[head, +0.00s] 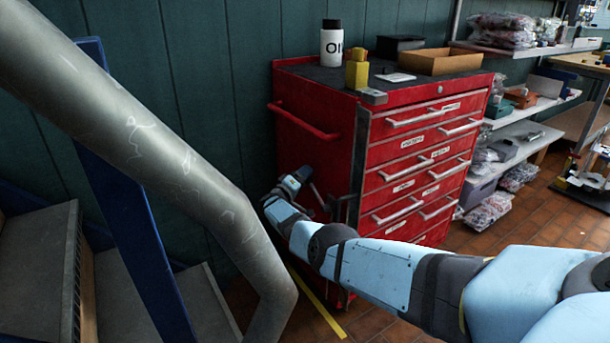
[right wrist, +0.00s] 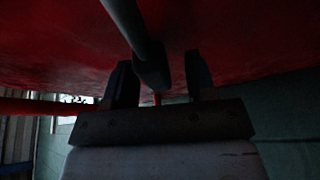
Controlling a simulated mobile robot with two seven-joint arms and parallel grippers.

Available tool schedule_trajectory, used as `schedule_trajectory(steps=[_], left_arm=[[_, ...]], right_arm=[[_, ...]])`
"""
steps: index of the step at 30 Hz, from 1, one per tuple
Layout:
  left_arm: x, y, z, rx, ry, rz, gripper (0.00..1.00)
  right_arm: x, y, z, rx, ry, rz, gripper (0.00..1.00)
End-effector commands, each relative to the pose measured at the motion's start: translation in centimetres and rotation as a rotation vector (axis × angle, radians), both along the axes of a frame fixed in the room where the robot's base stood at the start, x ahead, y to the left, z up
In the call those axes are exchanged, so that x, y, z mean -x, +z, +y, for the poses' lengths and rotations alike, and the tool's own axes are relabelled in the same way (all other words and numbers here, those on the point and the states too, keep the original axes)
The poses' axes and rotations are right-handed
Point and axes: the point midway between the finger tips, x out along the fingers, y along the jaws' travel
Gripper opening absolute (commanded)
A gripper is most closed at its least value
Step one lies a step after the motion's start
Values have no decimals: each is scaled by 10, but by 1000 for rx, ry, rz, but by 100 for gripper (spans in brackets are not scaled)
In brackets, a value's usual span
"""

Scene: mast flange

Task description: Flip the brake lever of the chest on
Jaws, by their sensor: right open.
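The red chest (head: 425,125) with several drawers stands against the green wall in the head view. My right arm reaches across to its left side, and my right gripper (head: 304,174) is low beside that side, small and partly hidden. In the right wrist view the right gripper (right wrist: 161,80) is open, with two dark fingers apart. A dark rod with a thick block at its end, seemingly the brake lever (right wrist: 150,68), comes down from the top between the fingers, nearer the left one. I cannot tell whether it touches them. My left gripper is out of view.
A thick grey pipe (head: 150,130) slants across the left foreground, before a blue-framed stair (head: 105,160). A red side handle (head: 303,122) sticks out of the chest above my gripper. A bottle (head: 331,45) and a cardboard box (head: 440,62) stand on top. Shelves are at right.

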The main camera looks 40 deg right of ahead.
Motion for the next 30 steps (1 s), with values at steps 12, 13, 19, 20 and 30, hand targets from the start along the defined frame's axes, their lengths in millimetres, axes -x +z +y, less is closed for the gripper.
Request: schedule_trajectory(steps=[12,13,19,20,30], left_arm=[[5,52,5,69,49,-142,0],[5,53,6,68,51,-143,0],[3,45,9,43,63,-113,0],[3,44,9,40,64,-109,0],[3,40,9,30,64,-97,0]], right_arm=[[21,-14,87,-2,2,3,51],[22,-15,92,-2,2,2,51],[28,-22,117,-1,1,2,51],[29,-22,119,-1,1,2,51],[30,-24,124,-1,0,1,51]])
